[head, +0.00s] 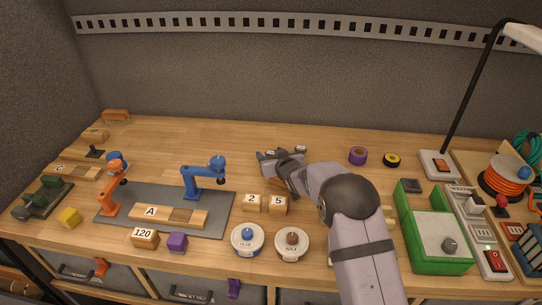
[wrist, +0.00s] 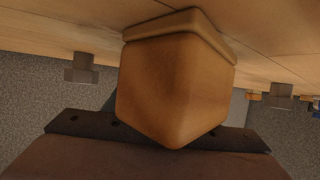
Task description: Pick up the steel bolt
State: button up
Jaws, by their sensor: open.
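I cannot make out the steel bolt in either view; it may be hidden by my arm or too small to tell. My gripper (head: 283,153) is open over the middle of the bench, beyond the numbered blocks. In the wrist view my gripper (wrist: 181,82) shows its two grey fingers wide apart at left and right. A large tan-brown block-like thing (wrist: 172,90) fills the space between them, very close to the camera. I cannot tell whether it touches the gripper.
Blocks marked 2 (head: 252,203) and 5 (head: 278,206), a glue tin (head: 247,240) and a wax tin (head: 292,243) stand in front. Left is a grey mat (head: 215,226) with a blue stand (head: 200,180). Purple tape (head: 358,156) lies right. The back middle is clear.

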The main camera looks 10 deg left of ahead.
aim_at(271, 152)
jog(key=c, duration=1.2)
jog(key=shift+r, duration=0.15)
notch_tip(271, 152, up, 10)
jog(key=shift+f+p, duration=0.1)
jog(key=shift+p, duration=0.2)
